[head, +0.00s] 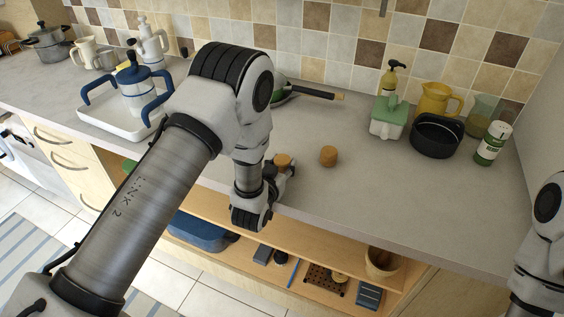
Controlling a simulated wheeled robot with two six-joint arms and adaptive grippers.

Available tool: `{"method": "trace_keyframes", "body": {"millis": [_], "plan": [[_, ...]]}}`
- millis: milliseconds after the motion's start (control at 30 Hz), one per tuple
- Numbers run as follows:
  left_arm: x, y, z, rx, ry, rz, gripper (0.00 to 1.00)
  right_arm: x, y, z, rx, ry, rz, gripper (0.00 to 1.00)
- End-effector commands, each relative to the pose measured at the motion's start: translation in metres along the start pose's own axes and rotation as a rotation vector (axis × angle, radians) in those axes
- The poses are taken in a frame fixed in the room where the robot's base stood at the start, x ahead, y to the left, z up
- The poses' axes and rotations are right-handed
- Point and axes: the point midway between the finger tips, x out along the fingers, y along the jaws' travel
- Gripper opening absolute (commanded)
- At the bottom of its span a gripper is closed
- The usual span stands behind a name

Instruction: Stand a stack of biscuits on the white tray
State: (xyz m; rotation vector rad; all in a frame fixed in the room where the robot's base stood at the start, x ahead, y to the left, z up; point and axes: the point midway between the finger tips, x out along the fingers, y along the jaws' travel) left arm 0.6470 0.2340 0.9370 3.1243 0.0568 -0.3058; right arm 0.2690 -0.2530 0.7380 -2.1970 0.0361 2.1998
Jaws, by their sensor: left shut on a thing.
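The white tray (97,112) lies on the counter at the left, partly hidden behind my left arm. A second short brown cylinder, like a biscuit stack (328,156), stands upright on the counter, apart and to the right of the gripper. I cannot tell whether each is one biscuit or several. My right gripper is out of frame; only part of that arm shows.
A pan with a dark handle (318,93) lies behind the gripper. The counter's front right is clear. Open shelves lie below.

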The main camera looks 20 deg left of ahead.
Motion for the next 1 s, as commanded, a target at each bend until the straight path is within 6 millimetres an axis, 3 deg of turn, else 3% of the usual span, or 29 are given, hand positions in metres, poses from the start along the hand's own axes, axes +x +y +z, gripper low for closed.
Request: {"method": "trace_keyframes", "body": {"millis": [233, 267, 300, 700, 867, 1000], "plan": [[0.001, 0.0, 0.005, 0.0, 0.0, 0.0, 0.1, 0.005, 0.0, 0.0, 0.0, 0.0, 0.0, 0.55], [0.0, 0.0, 0.004, 0.0, 0.0, 0.0, 0.55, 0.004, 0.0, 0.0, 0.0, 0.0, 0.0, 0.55], [0.0, 0.0, 0.003, 0.0, 0.0, 0.0, 0.69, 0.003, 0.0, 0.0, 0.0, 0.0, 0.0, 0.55], [-0.003, 0.0, 0.0, 0.0, -0.001, 0.0, 0.7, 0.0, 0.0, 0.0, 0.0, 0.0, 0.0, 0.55], [-0.033, 0.0, 0.003, 0.002, -0.002, 0.0, 0.7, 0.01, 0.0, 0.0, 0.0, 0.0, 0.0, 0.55], [-0.071, 0.001, 0.004, 0.002, -0.003, 0.001, 0.7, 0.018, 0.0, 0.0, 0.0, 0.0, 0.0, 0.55]]}}
